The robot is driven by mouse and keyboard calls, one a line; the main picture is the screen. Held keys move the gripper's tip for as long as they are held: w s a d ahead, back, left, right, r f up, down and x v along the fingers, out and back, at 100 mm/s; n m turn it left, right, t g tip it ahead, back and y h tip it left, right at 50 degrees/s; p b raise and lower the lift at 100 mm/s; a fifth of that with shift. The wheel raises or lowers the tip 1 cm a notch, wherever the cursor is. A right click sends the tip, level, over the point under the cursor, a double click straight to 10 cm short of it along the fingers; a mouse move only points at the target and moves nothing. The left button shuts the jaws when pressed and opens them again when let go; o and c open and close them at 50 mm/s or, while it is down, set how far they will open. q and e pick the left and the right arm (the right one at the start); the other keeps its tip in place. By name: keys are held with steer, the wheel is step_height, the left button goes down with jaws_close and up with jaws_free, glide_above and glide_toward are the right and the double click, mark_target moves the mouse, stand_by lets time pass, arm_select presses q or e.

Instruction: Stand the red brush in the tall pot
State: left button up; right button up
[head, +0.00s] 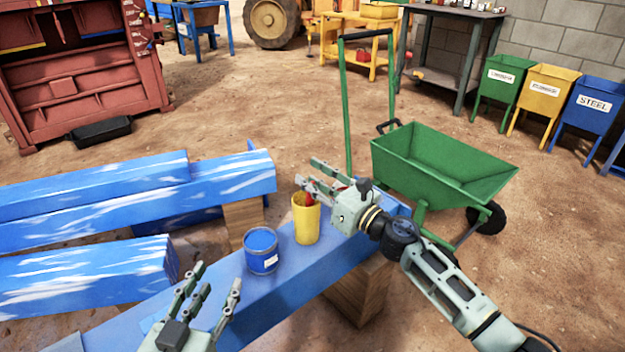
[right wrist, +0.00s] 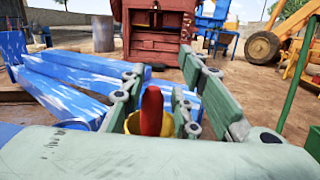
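The tall pot (head: 306,222) is yellow and stands upright on the blue beam. The red brush (head: 309,199) shows as a short red part at the pot's mouth; its lower part is hidden. In the right wrist view the red brush (right wrist: 152,112) rises upright in front of the yellow pot's rim (right wrist: 166,127), between my fingers with gaps on both sides. My right gripper (head: 318,178) is open, just above and behind the pot. My left gripper (head: 212,292) is open and empty at the front, left of the blue can.
A blue paint can (head: 261,251) stands left of the pot on the blue beam (head: 290,287). More blue beams (head: 90,200) lie at left. A green wheelbarrow (head: 440,165) is behind my right arm. Open dirt floor lies beyond.

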steer(key=shift+o, duration=0.8)
steer(key=shift+s+d+f, duration=0.15)
steer(key=shift+s+d, duration=0.15)
steer(key=shift+d, duration=0.05)
steer(key=v, duration=1.1)
